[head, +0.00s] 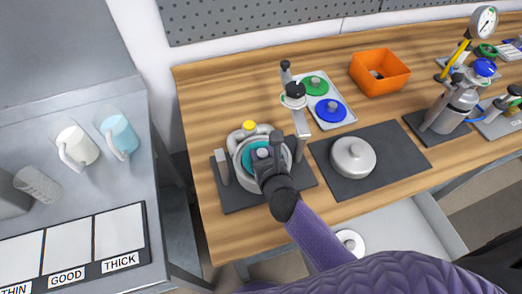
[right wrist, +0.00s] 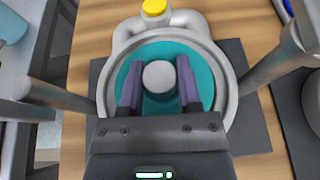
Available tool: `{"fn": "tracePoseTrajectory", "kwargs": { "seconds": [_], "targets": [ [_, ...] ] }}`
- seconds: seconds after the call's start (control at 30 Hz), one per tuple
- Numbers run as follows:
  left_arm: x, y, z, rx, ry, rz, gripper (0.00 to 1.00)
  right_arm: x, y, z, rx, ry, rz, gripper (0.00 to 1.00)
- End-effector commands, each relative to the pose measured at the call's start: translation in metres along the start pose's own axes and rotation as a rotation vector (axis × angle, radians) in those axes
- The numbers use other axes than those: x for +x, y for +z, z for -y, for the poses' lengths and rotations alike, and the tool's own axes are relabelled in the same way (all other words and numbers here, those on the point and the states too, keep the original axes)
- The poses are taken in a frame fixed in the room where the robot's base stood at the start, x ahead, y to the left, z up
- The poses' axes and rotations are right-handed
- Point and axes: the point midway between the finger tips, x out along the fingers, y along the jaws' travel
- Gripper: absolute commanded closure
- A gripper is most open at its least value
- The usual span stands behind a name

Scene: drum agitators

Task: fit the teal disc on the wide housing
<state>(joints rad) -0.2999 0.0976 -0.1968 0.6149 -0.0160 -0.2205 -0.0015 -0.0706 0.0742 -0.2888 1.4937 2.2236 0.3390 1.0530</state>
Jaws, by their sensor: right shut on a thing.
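The teal disc (head: 248,158) lies within the round rim of the grey wide housing (head: 236,166), which has a yellow cap at its back. In the right wrist view the teal disc (right wrist: 205,66) appears roughly centred inside the housing's rim (right wrist: 229,85). Whether it is fully seated or slightly above cannot be told. My right gripper (head: 266,158) comes from above, its two fingers either side of the disc's grey centre knob (right wrist: 159,77), shut on it. The fingers and palm hide the disc's near part. My left gripper is not in view.
Grey posts flank the housing on its dark mat (head: 300,188); a taller post with a black knob (head: 294,95) stands behind right. A tray (head: 347,118) holds green and blue discs. A grey lid (head: 353,157) lies on another mat. An orange bin (head: 380,72) stands behind.

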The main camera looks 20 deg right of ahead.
Motion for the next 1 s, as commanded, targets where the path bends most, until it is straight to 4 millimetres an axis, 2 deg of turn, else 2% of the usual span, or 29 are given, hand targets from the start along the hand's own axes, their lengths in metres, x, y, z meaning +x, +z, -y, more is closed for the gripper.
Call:
{"fn": "tracePoseTrajectory", "kwargs": {
  "seconds": [0.03, 0.07, 0.23, 0.5, 0.57, 0.8, 1.0],
  "targets": [
    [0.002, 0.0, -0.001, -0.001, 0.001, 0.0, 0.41, -0.004, -0.02, 0.003, -0.013, -0.01, -0.045, 1.0],
    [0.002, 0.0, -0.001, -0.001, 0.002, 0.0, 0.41, -0.004, -0.02, 0.003, -0.013, -0.01, -0.045, 0.51],
    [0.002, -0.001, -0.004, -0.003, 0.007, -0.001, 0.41, -0.004, -0.02, 0.003, -0.013, -0.01, -0.045, 0.16],
    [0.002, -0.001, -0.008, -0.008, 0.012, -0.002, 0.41, -0.004, -0.02, 0.003, -0.013, -0.01, -0.046, 0.16],
    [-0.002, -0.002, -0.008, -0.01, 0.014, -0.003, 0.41, -0.011, -0.018, 0.003, -0.012, -0.009, -0.045, 0.16],
    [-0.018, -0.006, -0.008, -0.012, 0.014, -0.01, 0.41, -0.063, -0.007, 0.0, -0.007, -0.004, -0.026, 0.16],
    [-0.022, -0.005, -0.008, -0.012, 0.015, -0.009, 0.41, -0.091, -0.002, -0.002, -0.004, -0.001, -0.011, 0.16]
  ]
}}
